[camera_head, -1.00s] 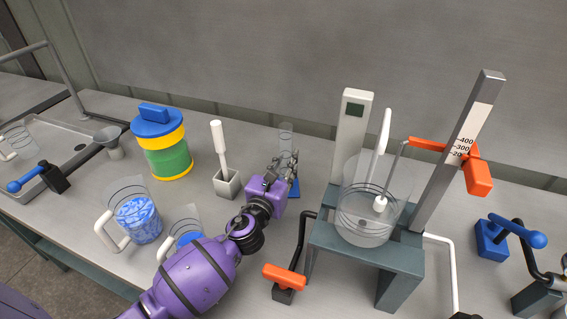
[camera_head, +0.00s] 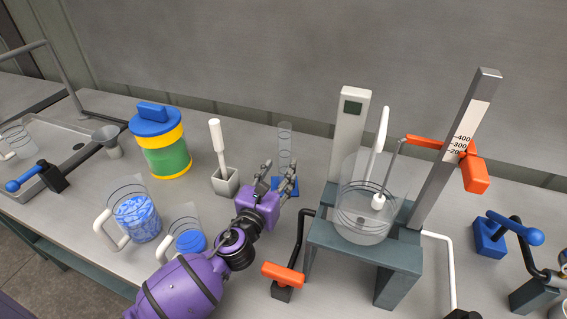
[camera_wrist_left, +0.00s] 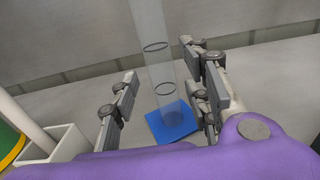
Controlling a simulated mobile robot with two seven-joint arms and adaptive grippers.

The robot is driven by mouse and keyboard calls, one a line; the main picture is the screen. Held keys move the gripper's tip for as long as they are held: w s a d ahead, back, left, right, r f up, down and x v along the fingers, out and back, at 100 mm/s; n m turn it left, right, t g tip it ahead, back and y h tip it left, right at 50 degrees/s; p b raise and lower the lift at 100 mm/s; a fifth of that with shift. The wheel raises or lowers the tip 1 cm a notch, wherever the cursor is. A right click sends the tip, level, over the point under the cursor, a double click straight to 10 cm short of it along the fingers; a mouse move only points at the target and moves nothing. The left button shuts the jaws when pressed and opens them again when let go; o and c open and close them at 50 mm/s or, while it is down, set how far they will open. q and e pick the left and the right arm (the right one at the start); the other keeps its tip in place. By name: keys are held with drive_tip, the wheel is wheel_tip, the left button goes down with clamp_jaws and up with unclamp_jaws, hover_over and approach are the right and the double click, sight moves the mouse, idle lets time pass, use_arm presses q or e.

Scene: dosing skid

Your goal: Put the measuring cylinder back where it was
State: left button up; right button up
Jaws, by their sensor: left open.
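The measuring cylinder (camera_head: 285,146) is a tall clear tube with dark rings. It stands upright on a blue square base (camera_head: 287,186) on the bench, behind my left gripper (camera_head: 279,176). In the left wrist view, the cylinder (camera_wrist_left: 154,62) stands upright beyond and between the two open fingers of my left gripper (camera_wrist_left: 168,98), and its blue base (camera_wrist_left: 158,130) is on the bench. The fingers are apart and do not visibly touch the tube. The gripper partly hides the base in the head view. My right gripper is not in view.
A grey holder with a white-handled tool (camera_head: 226,180) and a blue-lidded jar (camera_head: 160,145) stand left of the cylinder. Two jugs (camera_head: 138,219) (camera_head: 187,241) stand near my left arm. A stand with a large clear vessel (camera_head: 367,213) is close on the right.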

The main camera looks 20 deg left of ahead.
use_arm(q)
drive_tip(key=s, duration=0.8)
drive_tip(key=shift+a, duration=0.15)
